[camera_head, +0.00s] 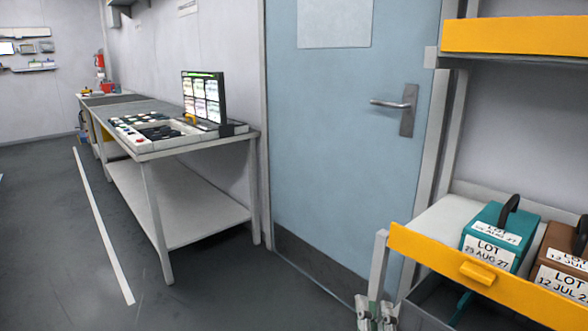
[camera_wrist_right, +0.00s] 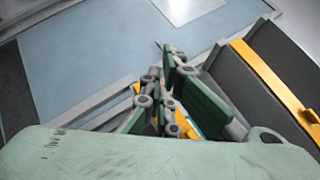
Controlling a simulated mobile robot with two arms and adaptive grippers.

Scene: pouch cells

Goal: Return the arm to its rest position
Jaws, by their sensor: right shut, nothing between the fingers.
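My right gripper (camera_head: 375,312) is at the bottom edge of the head view, just left of the lower shelf's yellow front. Its green and grey fingers also show in the right wrist view (camera_wrist_right: 166,70). They are shut with nothing seen between them. Most of the right arm is out of the head view. My left gripper is in neither view.
A yellow-fronted drawer (camera_head: 445,262) juts out at right with a teal box (camera_head: 497,222) and a brown box (camera_head: 560,250), both with LOT labels. A blue door (camera_head: 330,130) is behind. A workbench (camera_head: 190,146) with a screen (camera_head: 203,98) stands left. Grey floor is clear at left.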

